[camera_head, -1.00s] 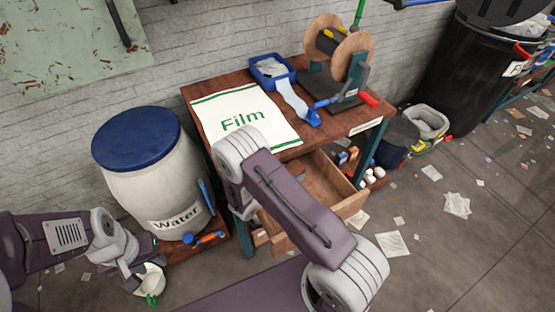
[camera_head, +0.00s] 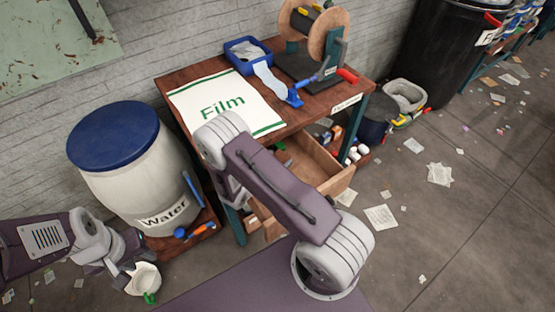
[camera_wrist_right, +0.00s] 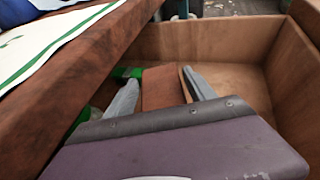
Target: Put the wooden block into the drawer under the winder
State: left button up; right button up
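The wooden block (camera_wrist_right: 162,88) is reddish brown and shows between the two grey fingers of my right gripper (camera_wrist_right: 162,80). The fingers look closed on it, with narrow gaps near their bases. Block and gripper are over or inside the open drawer (camera_wrist_right: 225,82); the height above its floor is unclear. In the head view the drawer (camera_head: 333,179) is pulled out under the table with the winder (camera_head: 318,36), and my right arm hides the right gripper and block. My left gripper (camera_head: 122,270) is low at the left beside a white cup-like thing with green; its fingers are unclear.
The wooden table (camera_head: 180,80) carries a Film sheet (camera_head: 222,105) and a blue tray (camera_head: 247,58). A water barrel (camera_head: 120,175) stands left of it. Bins (camera_head: 405,95) and scattered papers (camera_head: 381,217) lie to the right. The floor at front right is mostly open.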

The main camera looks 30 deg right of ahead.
jog(key=shift+r, duration=0.1)
jog(key=shift+r, duration=0.25)
jog(key=shift+r+p, duration=0.55)
jog(key=shift+p, duration=0.25)
jog(key=v, duration=1.2)
jog(key=shift+f, duration=0.15)
